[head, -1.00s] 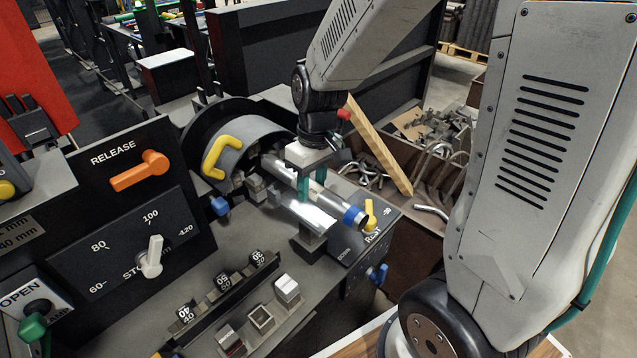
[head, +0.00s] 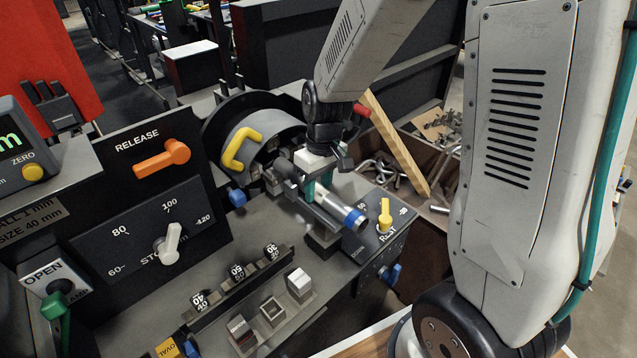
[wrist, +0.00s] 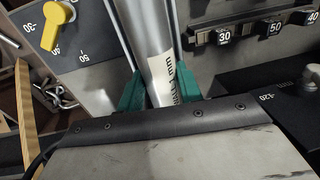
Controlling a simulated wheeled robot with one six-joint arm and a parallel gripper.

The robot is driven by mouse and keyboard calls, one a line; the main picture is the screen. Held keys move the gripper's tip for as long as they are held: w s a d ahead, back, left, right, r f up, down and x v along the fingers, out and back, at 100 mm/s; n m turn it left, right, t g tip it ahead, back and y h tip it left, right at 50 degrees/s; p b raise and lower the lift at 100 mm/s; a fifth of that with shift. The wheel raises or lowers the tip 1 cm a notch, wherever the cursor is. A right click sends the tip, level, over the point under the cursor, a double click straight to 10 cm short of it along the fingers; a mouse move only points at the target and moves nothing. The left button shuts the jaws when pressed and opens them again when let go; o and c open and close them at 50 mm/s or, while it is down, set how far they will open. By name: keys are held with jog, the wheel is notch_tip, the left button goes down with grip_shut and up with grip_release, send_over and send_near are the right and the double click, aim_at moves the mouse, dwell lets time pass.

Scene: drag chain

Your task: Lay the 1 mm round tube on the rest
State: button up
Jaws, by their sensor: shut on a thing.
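My gripper (head: 312,190) has its teal fingers shut on a shiny round tube (head: 331,203) with a blue band near its near end. In the wrist view the fingers (wrist: 160,92) close on both sides of the tube (wrist: 150,35), which carries a pale label reading "mm". The tube lies low along the rest (head: 322,239), between its two long rails (wrist: 123,25). I cannot tell whether it touches the rest underneath. The tube's far end is hidden behind the gripper and dark parts near the machine's round opening.
A yellow rest knob (head: 385,215) stands right of the tube. A yellow handle (head: 240,147) is on the curved guard. Numbered blocks (head: 236,271) and small square samples (head: 272,312) sit in front. A bin of scrap tubes (head: 400,165) is behind, with a wooden bar.

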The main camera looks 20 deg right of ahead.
jog(key=o, duration=1.2)
jog(key=r, duration=0.7)
jog(key=shift+w+d+r, duration=0.1)
jog(key=shift+d+r, duration=0.3)
jog(key=shift+s+f, duration=0.1)
jog(key=shift+s, duration=0.2)
jog(key=shift+m+g, duration=0.6)
jog(key=shift+m, duration=0.2)
jog(key=s, duration=0.2)
jog(key=s+r, duration=0.1)
jog(key=s, duration=0.1)
jog(key=shift+s+d+r, duration=0.15)
jog(key=shift+s+d, duration=0.05)
jog(key=shift+s, duration=0.05)
jog(key=shift+s+d+r+m+t+h, duration=0.3)
jog(key=shift+s+r+t, duration=0.2)
jog(key=shift+s+r, duration=1.8)
jog(key=shift+s+d+r+m+t+h, duration=0.1)
jog(key=shift+s+d+r+m+t, duration=0.3)
jog(key=shift+s+r, duration=1.9)
jog(key=shift+s+d+r+m+t+h, duration=0.2)
jog(key=shift+s+r+t, duration=0.45)
jog(key=shift+s, duration=3.15)
